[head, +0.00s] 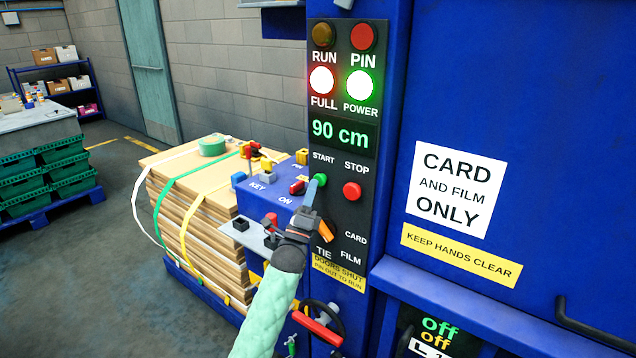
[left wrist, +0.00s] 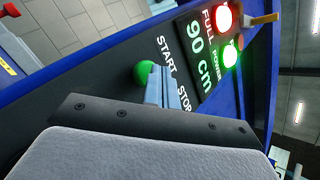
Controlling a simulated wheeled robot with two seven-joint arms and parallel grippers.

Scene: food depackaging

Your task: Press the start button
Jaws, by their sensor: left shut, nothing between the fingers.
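The green start button (head: 320,180) sits under the word START on the dark control panel (head: 342,215). It also shows in the left wrist view (left wrist: 146,73). My left gripper (head: 311,190) is shut and empty, with its blue-grey fingertips at the button's left edge in the head view. In the left wrist view the fingers (left wrist: 167,88) lie just beside the button. I cannot tell whether they touch it. The red stop button (head: 352,191) is to the right of the start button. My right gripper is not in view.
The FULL lamp (head: 321,79) and POWER lamp (head: 360,84) glow; RUN and PIN look dim. The display (head: 340,133) reads 90 cm. A blue key console (head: 270,195) stands left of the panel, before strapped cardboard (head: 196,215). A black-and-red handle (head: 318,325) is below.

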